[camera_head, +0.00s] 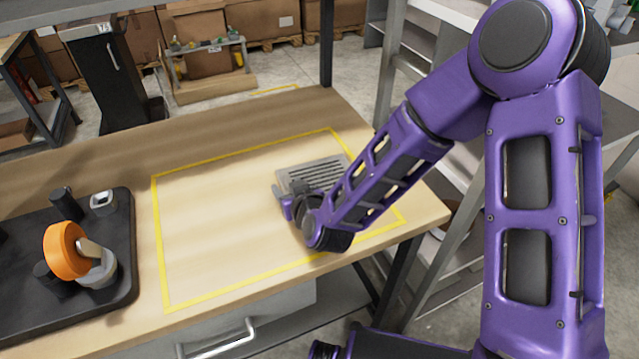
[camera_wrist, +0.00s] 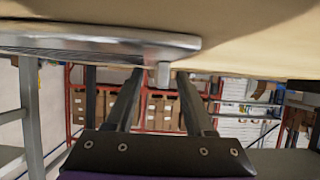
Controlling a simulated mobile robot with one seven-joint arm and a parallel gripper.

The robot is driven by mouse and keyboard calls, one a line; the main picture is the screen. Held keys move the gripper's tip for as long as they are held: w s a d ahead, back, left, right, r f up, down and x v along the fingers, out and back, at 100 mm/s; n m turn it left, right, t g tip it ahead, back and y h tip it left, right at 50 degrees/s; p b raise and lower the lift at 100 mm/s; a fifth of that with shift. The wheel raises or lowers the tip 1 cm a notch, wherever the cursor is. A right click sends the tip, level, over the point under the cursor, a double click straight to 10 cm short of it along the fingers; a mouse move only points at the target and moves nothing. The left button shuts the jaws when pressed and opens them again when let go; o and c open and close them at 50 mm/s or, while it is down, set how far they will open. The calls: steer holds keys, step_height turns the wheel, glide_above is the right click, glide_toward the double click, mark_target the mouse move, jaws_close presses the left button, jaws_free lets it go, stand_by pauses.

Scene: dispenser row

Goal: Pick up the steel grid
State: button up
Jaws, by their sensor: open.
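The steel grid (camera_head: 318,172) is a flat, slotted metal plate lying on the right part of the yellow-outlined area of the table. My forearm and wrist cover its near side in the head view. In the wrist view its metal edge (camera_wrist: 90,42) runs across the top, with a small tab pointing down from it. My gripper (camera_head: 287,207) is low over the table at the grid's near left corner. In the wrist view my gripper (camera_wrist: 160,82) is open, and the tab appears between its fingertips. I cannot tell whether the fingers touch it.
The wooden table (camera_head: 215,220) is bare left of the grid inside the yellow outline. A black tray (camera_head: 125,255) at the left holds an orange roll (camera_head: 63,250) and small dark and grey parts. A metal shelf frame stands close to the table's right side.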

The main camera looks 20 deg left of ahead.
jaws_close()
stand_by(1.3)
